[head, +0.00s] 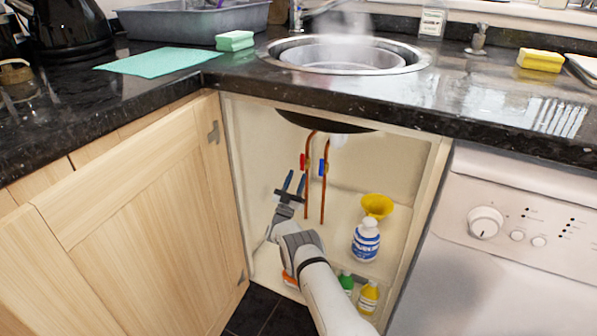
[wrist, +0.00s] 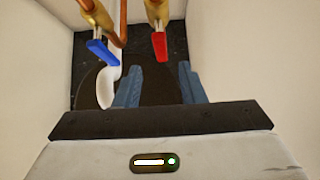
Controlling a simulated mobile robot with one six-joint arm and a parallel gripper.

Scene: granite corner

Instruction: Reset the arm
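My arm reaches into the open cabinet under the sink in the head view. My gripper (head: 294,182) points up, left of two copper pipes, with its blue fingers apart and nothing visible between them. The wrist view also shows my gripper (wrist: 160,84) open and empty. One pipe carries a red valve handle (head: 303,161) and the other a blue one (head: 321,167). In the wrist view the blue handle (wrist: 102,51) is at left and the red handle (wrist: 159,46) at right, both beyond the fingertips. I see no contact with them.
The cabinet door (head: 140,220) stands open at left. A blue-and-white bottle (head: 366,242), a yellow funnel (head: 377,206), a green bottle (head: 346,282) and a yellow bottle (head: 368,297) stand right of my arm. The worktop (head: 480,95) overhangs the cabinet. A white appliance (head: 500,270) flanks it at right.

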